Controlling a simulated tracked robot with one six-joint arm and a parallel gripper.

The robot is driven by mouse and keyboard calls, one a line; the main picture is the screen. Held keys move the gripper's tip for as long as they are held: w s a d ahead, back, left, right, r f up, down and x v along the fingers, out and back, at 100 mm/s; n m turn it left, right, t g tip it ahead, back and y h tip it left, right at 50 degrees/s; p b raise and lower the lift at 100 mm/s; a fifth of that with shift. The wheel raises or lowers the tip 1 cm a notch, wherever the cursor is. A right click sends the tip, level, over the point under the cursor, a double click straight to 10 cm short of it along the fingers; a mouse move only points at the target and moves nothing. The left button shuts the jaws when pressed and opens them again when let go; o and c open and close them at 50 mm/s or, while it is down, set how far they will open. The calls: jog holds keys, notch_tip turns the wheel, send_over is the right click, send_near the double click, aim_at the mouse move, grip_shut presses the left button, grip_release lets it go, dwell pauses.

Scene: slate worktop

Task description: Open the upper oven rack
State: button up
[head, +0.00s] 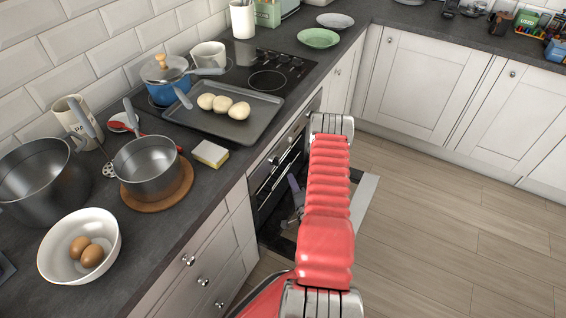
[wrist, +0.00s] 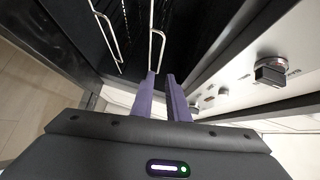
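The oven (head: 268,184) is set into the counter front, and its door (head: 364,203) is lowered open. In the wrist view, the upper rack (wrist: 158,34) shows as a shiny wire loop on the side nearer the knobs. The lower rack (wrist: 111,43) is a similar wire loop to its left. My gripper (wrist: 160,74) has two purple fingers with a narrow gap between them. Their tips reach the near end of the upper rack's wire; whether they touch it is unclear. In the head view my gripper (head: 296,200) is partly hidden by my red arm.
Oven knobs (wrist: 270,72) stick out close to the right of my fingers. A baking tray with dough balls (head: 215,123) sits on the counter above. A saucepan (head: 147,168) and a bowl of eggs (head: 52,256) stand left. The wooden floor (head: 430,220) is clear at right.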

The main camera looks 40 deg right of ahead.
jog(key=x, duration=1.3)
jog(key=shift+w+d, duration=0.25)
jog(key=shift+w, duration=0.05)
jog(key=shift+f, duration=0.15)
jog(key=shift+c, duration=0.6)
grip_shut()
jog(key=shift+s+f, duration=0.1)
jog(key=shift+f, duration=0.05)
